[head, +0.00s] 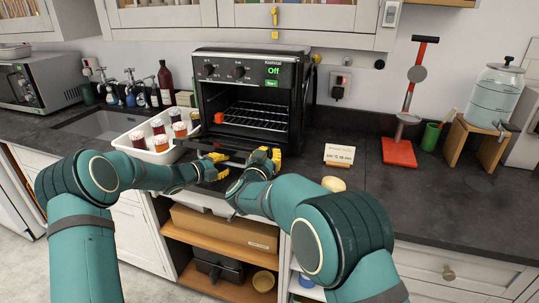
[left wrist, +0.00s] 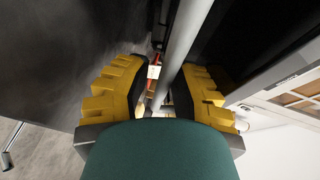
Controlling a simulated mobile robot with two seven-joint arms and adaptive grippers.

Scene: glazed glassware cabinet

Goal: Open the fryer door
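The fryer (head: 255,85) is a dark countertop oven with two knobs and a green "Off" display. Its front is open, showing the wire rack (head: 262,112) and a small red item inside. The door (head: 205,143) is folded down low in front of the opening, partly hidden by my grippers. My left gripper (head: 217,166) is at the door's front left, fingers apart. In the left wrist view a silver bar, apparently the door handle (left wrist: 187,40), runs between its open yellow fingers (left wrist: 160,95), with space around it. My right gripper (head: 268,158) is by the door's right side, fingers apart.
A white tray (head: 128,142) of red-filled jars stands left of the fryer, near my left arm. A small card (head: 339,154) and a red stand (head: 399,150) are to the right. Cabinets hang above.

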